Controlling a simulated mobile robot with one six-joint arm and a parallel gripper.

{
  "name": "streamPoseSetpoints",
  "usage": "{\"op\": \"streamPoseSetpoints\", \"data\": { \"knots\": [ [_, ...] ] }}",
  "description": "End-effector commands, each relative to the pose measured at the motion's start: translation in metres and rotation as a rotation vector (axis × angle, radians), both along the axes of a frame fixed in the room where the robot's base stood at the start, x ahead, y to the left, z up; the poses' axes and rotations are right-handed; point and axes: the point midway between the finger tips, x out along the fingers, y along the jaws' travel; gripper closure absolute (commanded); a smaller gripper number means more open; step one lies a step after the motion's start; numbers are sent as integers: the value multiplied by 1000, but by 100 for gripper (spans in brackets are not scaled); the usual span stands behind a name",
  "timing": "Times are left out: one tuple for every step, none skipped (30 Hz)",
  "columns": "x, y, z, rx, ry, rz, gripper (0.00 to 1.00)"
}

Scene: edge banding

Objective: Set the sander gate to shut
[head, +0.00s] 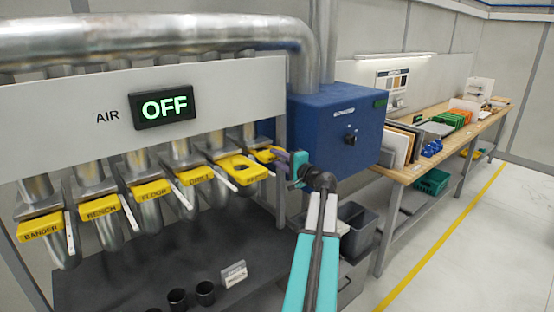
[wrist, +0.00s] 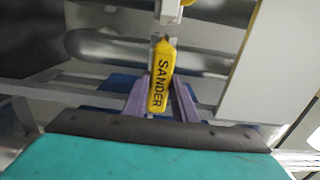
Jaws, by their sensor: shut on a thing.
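The yellow sander gate (head: 263,154) is the rightmost gate in the row under the pipe panel in the head view. My gripper (head: 281,156) is at its front end and partly hides it. In the wrist view, the yellow tab of the sander gate (wrist: 160,75) reads SANDER and lies between the two purple fingers of my gripper (wrist: 161,98), which are shut on it. How far the sander gate is slid in or out cannot be told clearly.
The air sign (head: 164,107) reads OFF. A blue box (head: 345,125) stands close behind my gripper. A workbench (head: 440,150) extends right.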

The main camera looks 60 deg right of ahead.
Motion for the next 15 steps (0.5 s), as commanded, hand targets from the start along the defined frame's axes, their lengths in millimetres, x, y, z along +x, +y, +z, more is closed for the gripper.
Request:
{"op": "streamPoseSetpoints", "data": {
  "knots": [
    [1, -1, -1, 0, 0, 1, 100],
    [2, -1, -1, 0, 1, 1, 100],
    [4, -2, -2, 0, 1, 1, 100],
    [6, -2, -2, 0, 1, 1, 100],
    [8, -3, -3, 0, 1, 2, 100],
    [11, -4, -3, -1, 1, 2, 100],
    [13, -5, -3, -1, 1, 2, 100],
    [15, -6, -3, -1, 0, 2, 100],
    [18, -7, -3, -2, 1, 2, 100],
    [20, -8, -3, -1, 0, 2, 100],
    [22, -8, -2, -1, 0, 2, 100],
    [24, -9, -2, -1, 0, 1, 100],
    [26, -9, -2, 0, 0, 1, 100],
    [27, -9, -2, 0, 0, 1, 100],
    [28, -9, -1, 0, 0, 1, 100]
  ]
}}
